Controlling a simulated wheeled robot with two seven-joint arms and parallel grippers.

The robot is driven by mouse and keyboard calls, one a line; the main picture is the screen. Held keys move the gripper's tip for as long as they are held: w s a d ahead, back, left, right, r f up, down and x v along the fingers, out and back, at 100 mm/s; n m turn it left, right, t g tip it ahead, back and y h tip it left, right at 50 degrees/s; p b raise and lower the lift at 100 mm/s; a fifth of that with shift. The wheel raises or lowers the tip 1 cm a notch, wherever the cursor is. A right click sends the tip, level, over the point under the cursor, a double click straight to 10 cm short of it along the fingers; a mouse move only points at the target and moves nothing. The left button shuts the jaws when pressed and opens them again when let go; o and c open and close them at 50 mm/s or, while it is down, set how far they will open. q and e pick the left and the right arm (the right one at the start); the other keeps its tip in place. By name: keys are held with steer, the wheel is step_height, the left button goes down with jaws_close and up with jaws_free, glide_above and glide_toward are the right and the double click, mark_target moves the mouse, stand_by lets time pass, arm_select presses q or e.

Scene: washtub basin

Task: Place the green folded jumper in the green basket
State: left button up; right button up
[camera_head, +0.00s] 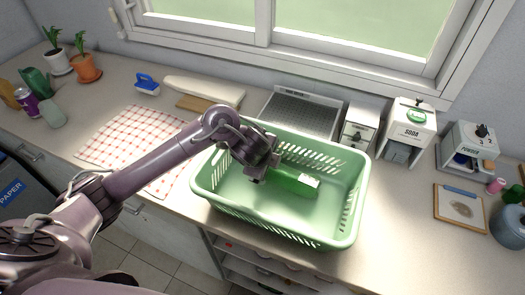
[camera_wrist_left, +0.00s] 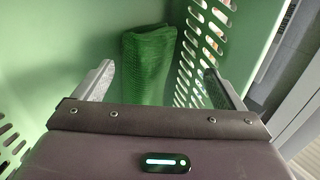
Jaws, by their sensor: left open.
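The green basket (camera_head: 350,205) stands on the counter, a light green rectangular tub with slotted walls. The green folded jumper (camera_head: 292,181) lies inside it, towards its far side, with a small white patch at its right end. My left gripper (camera_head: 262,172) reaches down into the basket at the jumper's left end. In the left wrist view the gripper (camera_wrist_left: 165,88) is open, its fingers apart, with the jumper (camera_wrist_left: 149,60) ahead between them. The basket wall (camera_wrist_left: 240,45) shows on the right there. My right gripper is in neither view.
A red checked cloth (camera_head: 125,150) lies left of the basket. Behind stand an ironing board (camera_head: 205,90), a ridged washboard tray (camera_head: 300,113) and a soda dispenser (camera_head: 408,130). A clipboard (camera_head: 459,208) lies on the right. The counter between basket and clipboard is clear.

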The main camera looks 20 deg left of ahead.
arm_select(q)
steer(key=p+v, duration=0.4)
steer(key=v, duration=0.5)
steer(key=shift+w, duration=0.1)
